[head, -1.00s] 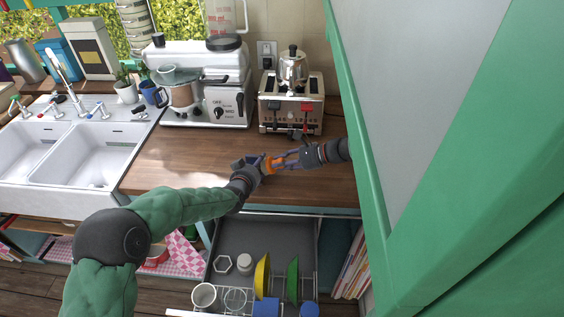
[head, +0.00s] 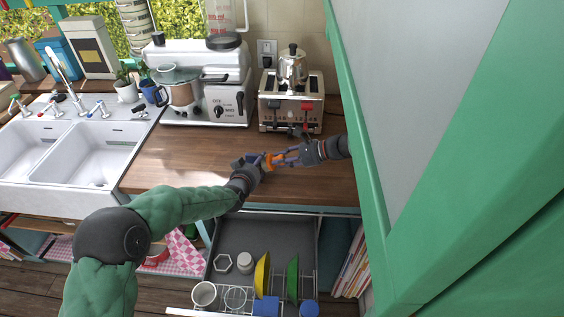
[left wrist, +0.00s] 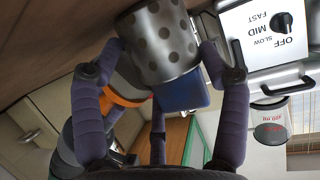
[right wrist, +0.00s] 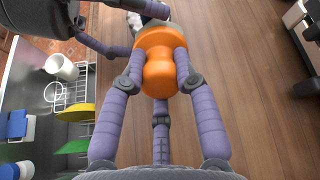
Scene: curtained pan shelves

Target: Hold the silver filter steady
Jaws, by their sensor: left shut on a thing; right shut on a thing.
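The silver filter, a metal cylinder with dark round dots (left wrist: 160,42), sits between the fingers of my left gripper (left wrist: 160,62), which is shut on it. In the head view my left gripper (head: 248,164) is over the counter, and the filter is mostly hidden by the fingers. My right gripper (head: 283,159) is just to its right, shut on an orange knobbed piece (right wrist: 159,62). This piece also shows in the head view (head: 270,163). In the right wrist view, its far end is close to the filter; I cannot tell whether they touch.
A toaster (head: 291,104) with a metal pot (head: 292,66) on top and a white mixer (head: 208,92) stand behind the hands. The double sink (head: 84,152) is at left. An open drawer with a dish rack (head: 262,255) is below. A green cabinet door (head: 362,150) closes off the right.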

